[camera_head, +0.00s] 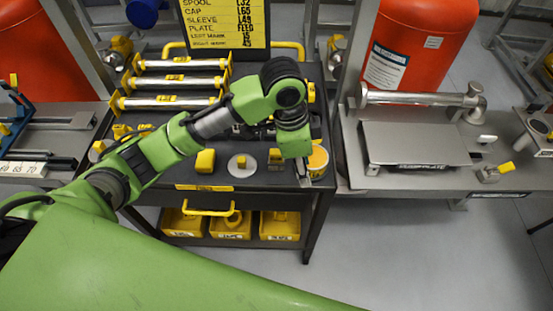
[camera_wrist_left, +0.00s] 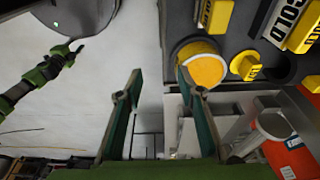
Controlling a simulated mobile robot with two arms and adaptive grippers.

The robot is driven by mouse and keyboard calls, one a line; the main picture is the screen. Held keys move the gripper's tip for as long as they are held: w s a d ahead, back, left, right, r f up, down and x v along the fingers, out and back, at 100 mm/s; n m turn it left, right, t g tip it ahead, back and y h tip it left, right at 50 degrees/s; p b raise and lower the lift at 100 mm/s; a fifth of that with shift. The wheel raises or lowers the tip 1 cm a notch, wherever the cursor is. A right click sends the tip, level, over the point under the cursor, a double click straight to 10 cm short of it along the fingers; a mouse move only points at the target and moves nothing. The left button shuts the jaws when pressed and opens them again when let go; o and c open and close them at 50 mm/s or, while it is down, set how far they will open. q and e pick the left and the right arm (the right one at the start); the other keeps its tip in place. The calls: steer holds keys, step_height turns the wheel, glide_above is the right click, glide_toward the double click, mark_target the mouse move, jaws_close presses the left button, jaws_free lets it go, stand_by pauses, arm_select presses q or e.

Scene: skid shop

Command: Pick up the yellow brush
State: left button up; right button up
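No yellow brush can be clearly made out in either view. My left gripper (camera_head: 304,180) is over the front right corner of the black cart (camera_head: 290,185), beside a round yellow-topped item (camera_head: 318,160). In the left wrist view my left gripper (camera_wrist_left: 159,85) is open, with its two fingers apart and nothing between them. The round yellow-topped item (camera_wrist_left: 203,68) shows just beyond the right fingertip; whether they touch cannot be told. The forearm hides part of the cart top.
Yellow blocks (camera_head: 205,160), a pale disc (camera_head: 242,165) and silver rollers (camera_head: 178,82) sit on the cart. Yellow bins (camera_head: 231,225) are on its lower shelf. A grey bench (camera_head: 350,150) with a flat plate (camera_head: 414,143) stands right. The floor (camera_head: 400,245) in front is clear.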

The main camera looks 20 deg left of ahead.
arm_select(q)
step_height(320, 180, up, 9)
steer(key=y, duration=0.2)
glide_above(276, 151)
steer(key=shift+g, duration=0.4)
step_height(276, 151, down, 8)
steer(key=shift+d+r+p, duration=0.15)
steer(key=shift+r+p, duration=0.1)
steer(key=shift+p, duration=0.05)
steer(key=shift+f+p, duration=0.6)
steer(key=shift+f, duration=2.1)
jaws_close()
arm_select(e)
steer(key=shift+d+r, duration=0.35)
steer(key=shift+r, duration=0.55)
